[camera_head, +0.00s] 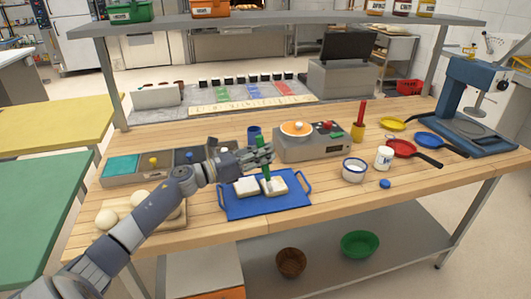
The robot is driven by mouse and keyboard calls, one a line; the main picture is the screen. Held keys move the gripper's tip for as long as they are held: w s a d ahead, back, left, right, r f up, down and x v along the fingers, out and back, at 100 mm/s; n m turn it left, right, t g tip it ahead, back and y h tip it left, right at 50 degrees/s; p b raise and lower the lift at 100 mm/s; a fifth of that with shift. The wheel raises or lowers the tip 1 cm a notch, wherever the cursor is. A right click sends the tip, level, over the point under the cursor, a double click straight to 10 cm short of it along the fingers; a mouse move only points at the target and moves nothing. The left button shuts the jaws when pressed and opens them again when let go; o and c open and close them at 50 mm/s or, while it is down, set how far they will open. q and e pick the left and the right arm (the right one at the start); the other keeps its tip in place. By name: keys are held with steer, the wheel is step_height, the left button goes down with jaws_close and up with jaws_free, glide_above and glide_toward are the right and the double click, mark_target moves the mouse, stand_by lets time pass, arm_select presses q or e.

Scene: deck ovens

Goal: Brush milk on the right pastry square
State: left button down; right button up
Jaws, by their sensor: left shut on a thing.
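A blue tray (245,210) with side handles lies on the wooden table and holds two pale pastry squares. The left pastry square (245,188) and the right pastry square (279,186) sit side by side. My left gripper (262,158) is shut on a green brush (265,172), held roughly upright with its lower end at the right pastry square. I cannot tell whether its bristles touch the pastry. A white bowl with a blue rim (354,175) stands to the right; its contents are too small to tell. My right gripper is not in view.
A scale (309,149) with an orange-topped dish stands behind the tray. A white jar (384,158), a blue lid (385,184) and a red pan (402,148) are to the right. Dough balls (106,218) lie at left. The table's front right is clear.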

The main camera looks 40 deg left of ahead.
arm_select(q)
steer(key=shift+f, duration=0.2)
steer(key=w+d, duration=0.1)
steer(key=d, duration=0.1)
steer(key=w+d, duration=0.2)
stand_by(0.9)
steer(key=shift+f, duration=0.1)
steer(key=shift+w+a+b, duration=0.2)
steer(key=shift+a+b, duration=0.2)
steer(key=shift+b, duration=0.15)
